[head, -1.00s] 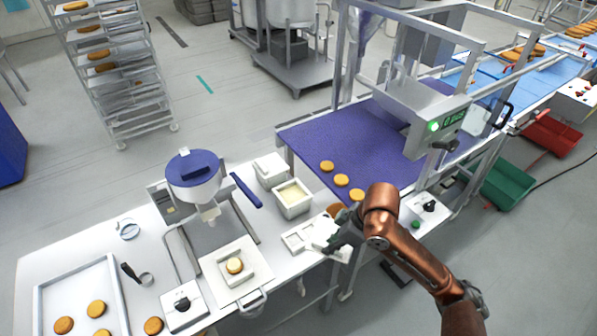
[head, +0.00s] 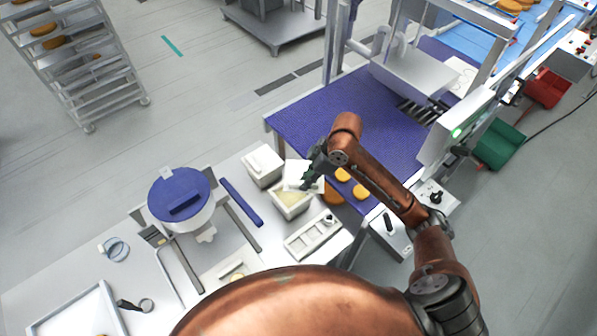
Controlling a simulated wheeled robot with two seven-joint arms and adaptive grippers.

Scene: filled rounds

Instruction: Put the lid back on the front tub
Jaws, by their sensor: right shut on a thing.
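The front tub (head: 290,211) is a white open box with a pale yellowish filling, on the white worktop. My right gripper (head: 308,181) is shut on the white lid (head: 294,171) and holds it just above the tub's far side. The lid looks tilted and covers part of the tub's far rim. Whether it touches the tub I cannot tell. The back tub (head: 262,168), behind and left of it, has its white lid on. My left gripper is not in view.
A white tray with compartments (head: 313,238) lies in front of the tub. A purple conveyor (head: 330,118) with round biscuits (head: 343,174) lies behind. My copper arm fills the bottom.

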